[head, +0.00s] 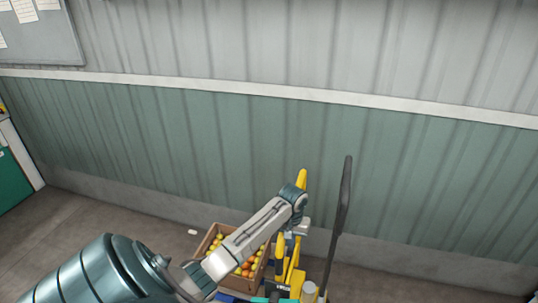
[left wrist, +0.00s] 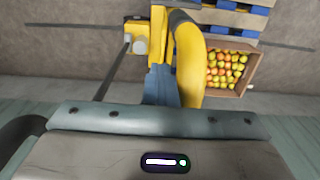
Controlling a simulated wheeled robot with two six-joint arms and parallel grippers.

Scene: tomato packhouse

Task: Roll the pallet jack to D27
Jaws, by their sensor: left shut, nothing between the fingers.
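The pallet jack shows partly. Its dark upright handle (head: 345,190) stands right of my left gripper in the head view, and its yellow body (head: 297,283) is low at the bottom edge. In the left wrist view its yellow body (left wrist: 133,30) is at upper left, with the dark handle running down-left. My left gripper (head: 286,262) points down, left of the handle and apart from it. Its yellow fingers (left wrist: 172,22) are shut with nothing between them. The jack's forks and wheels are mostly hidden. My right gripper is out of view. No D27 marking shows.
A wooden crate (head: 211,240) of red and yellow tomatoes is behind my left arm. It also shows in the left wrist view (left wrist: 253,72), by blue and wood pallet parts (left wrist: 240,20). A green and grey wall (head: 400,160) closes the back. Bare floor (head: 95,215) lies left.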

